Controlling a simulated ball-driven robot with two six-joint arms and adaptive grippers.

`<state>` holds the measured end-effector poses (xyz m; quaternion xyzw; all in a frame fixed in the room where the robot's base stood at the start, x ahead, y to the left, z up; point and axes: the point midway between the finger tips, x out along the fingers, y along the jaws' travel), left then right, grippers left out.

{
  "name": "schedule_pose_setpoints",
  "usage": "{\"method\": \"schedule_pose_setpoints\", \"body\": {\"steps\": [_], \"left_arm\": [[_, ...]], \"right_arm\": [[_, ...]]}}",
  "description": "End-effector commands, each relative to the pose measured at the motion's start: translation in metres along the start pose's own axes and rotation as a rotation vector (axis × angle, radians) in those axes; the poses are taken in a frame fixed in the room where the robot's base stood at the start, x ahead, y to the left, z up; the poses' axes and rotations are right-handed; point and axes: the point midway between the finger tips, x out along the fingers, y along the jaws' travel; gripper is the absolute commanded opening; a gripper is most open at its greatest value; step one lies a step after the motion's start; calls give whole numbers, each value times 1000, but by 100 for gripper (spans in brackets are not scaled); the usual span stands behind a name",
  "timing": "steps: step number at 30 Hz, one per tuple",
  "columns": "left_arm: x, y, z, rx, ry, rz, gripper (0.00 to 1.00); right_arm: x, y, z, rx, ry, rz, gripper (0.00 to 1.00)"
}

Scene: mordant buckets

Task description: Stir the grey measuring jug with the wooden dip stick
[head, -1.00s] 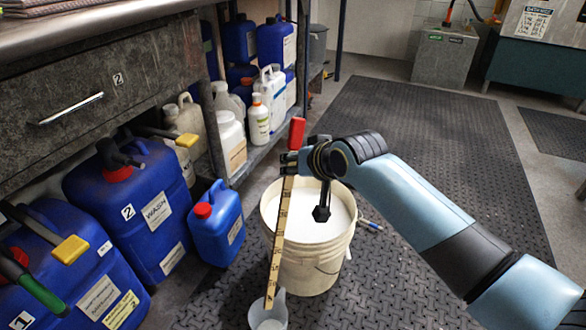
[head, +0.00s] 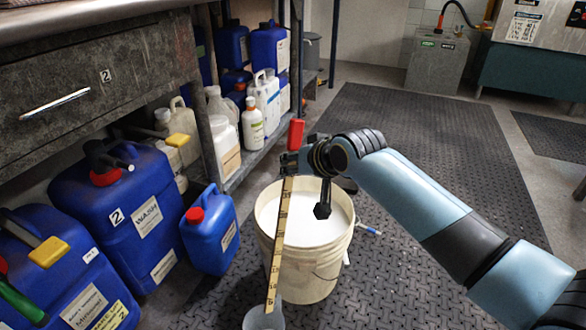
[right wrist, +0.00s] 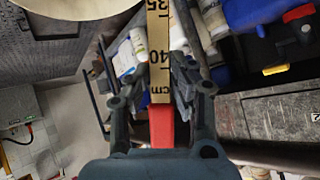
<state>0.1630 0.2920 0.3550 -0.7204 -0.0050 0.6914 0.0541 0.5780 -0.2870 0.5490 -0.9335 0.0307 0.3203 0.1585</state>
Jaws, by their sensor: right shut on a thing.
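The wooden dip stick (head: 277,250) has black markings and a red top end. My right gripper (head: 289,163) is shut on it just below the red end; the stick also shows between the fingers in the right wrist view (right wrist: 159,62). The stick slants down in front of the white bucket. Its lower end reaches the grey measuring jug (head: 263,318) at the bottom edge of the head view, where the jug is partly cut off. The tip seems to be at or inside the jug's mouth; I cannot tell how deep. My left gripper is not in view.
A cream bucket (head: 301,270) of white liquid stands on the black mat right behind the stick. Blue canisters (head: 210,232) stand at the left under a grey bench (head: 70,90). Bottles line a low shelf. The mat (head: 420,130) behind the arm is clear.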

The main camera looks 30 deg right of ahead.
Motion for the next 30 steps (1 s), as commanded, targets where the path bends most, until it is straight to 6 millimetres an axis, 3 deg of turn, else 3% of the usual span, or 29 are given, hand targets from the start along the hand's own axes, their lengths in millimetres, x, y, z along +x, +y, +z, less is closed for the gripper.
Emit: {"method": "schedule_pose_setpoints", "body": {"steps": [5, 30], "left_arm": [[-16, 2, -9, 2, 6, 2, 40], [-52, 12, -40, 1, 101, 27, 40]], "right_arm": [[6, 4, 4, 0, -3, 1, 0], [42, 4, 92, 1, -3, 1, 0]]}}
